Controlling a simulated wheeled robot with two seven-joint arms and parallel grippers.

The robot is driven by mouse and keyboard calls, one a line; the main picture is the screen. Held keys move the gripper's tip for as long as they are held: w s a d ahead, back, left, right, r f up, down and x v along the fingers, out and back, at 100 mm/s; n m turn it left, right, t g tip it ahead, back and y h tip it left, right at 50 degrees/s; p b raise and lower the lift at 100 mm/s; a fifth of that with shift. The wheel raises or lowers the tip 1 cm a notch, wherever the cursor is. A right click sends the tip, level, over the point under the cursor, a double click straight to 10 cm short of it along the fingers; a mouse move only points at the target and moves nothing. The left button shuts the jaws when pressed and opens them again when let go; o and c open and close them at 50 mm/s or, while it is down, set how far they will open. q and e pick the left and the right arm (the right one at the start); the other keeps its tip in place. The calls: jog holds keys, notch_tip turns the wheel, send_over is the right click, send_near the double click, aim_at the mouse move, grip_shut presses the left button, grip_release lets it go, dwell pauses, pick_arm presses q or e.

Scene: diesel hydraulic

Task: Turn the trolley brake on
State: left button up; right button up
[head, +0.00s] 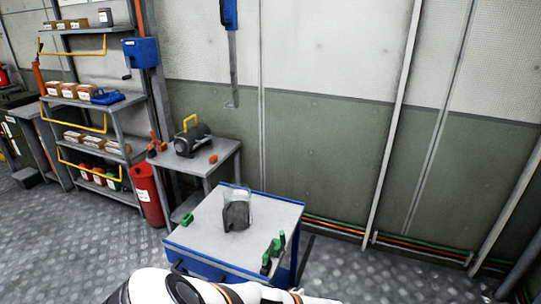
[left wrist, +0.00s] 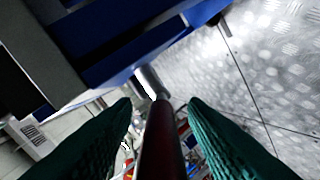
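The trolley (head: 205,222) has a grey top and blue sides and stands at the bottom middle of the head view. Its blue frame also shows at the upper left of the left wrist view (left wrist: 140,40). A dark red lever (left wrist: 162,140) with a bare metal stem runs up between the fingers in the left wrist view; I take it for the brake lever. My left gripper (left wrist: 160,103) is open, with a green finger on each side of the lever and gaps visible. In the head view only my white left arm shows at the bottom edge. My right gripper is out of view.
On the trolley stand a clear jug (head: 236,214) with dark contents, a small green item (head: 187,219) and green-topped items (head: 274,250). Chequered metal floor (head: 80,250) is clear at left.

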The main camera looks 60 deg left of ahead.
pick_arm(q)
jog(key=v, duration=1.2)
jog(key=shift+b, duration=0.45)
jog(key=shift+s, duration=0.1)
jog(key=s+d+f+m+t+h+p, duration=0.2)
jog(key=s+d+f+h, duration=0.1)
jog(key=s+f, duration=0.5)
jog(key=s+d+f+m+t+h+p, duration=0.15)
jog(key=s+d+f+h, duration=0.25)
jog(key=s+f, duration=0.5)
jog(key=s+d+f+t+h+p, duration=0.1)
jog(key=s+d+f+t+h, duration=0.1)
jog(key=s, duration=0.6)
jog(key=s+d+f+n+t+h+p, duration=0.1)
jog(key=s+d+f+t+h+p, duration=0.1)
jog(key=s, duration=0.7)
notch_tip(320, 180, down, 3)
jog(key=shift+d+f+t+h, duration=0.15)
jog(key=shift+d+t+h, duration=0.25)
jog(key=shift+d+t, duration=0.5)
jog(key=shift+w+d, duration=0.1)
jog(key=shift+d, duration=0.05)
